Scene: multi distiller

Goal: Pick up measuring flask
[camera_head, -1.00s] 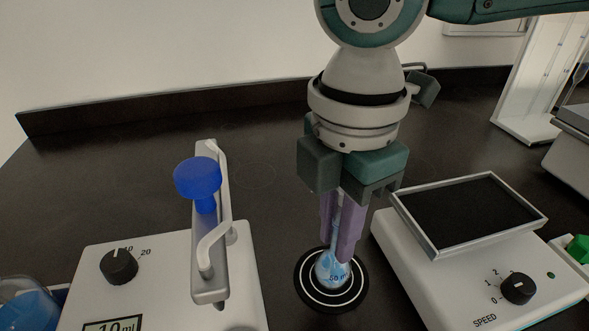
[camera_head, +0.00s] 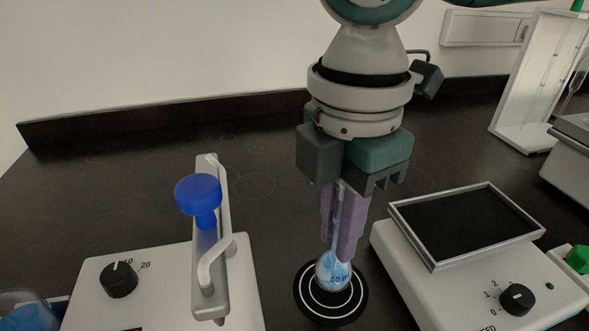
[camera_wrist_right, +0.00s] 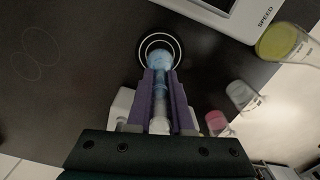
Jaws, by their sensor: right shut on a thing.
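The measuring flask (camera_head: 334,274) is a clear round-bottomed flask with a long neck, pale blue liquid and a volume marking. My right gripper (camera_head: 342,240) points down with its purple fingers shut on the flask's neck, and the flask hangs upright. The flask bulb is over the black round mat with white rings (camera_head: 331,307); whether it touches the mat is hard to tell. In the right wrist view the flask's blue bulb (camera_wrist_right: 159,60) shows beyond the fingers, over the ringed mat. My left gripper is not in view.
A white device with a knob and a blue-topped holder (camera_head: 198,195) stands close on the left. A white stirrer with a black framed plate (camera_head: 466,224) and SPEED knob stands close on the right. Dark bench behind is clear.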

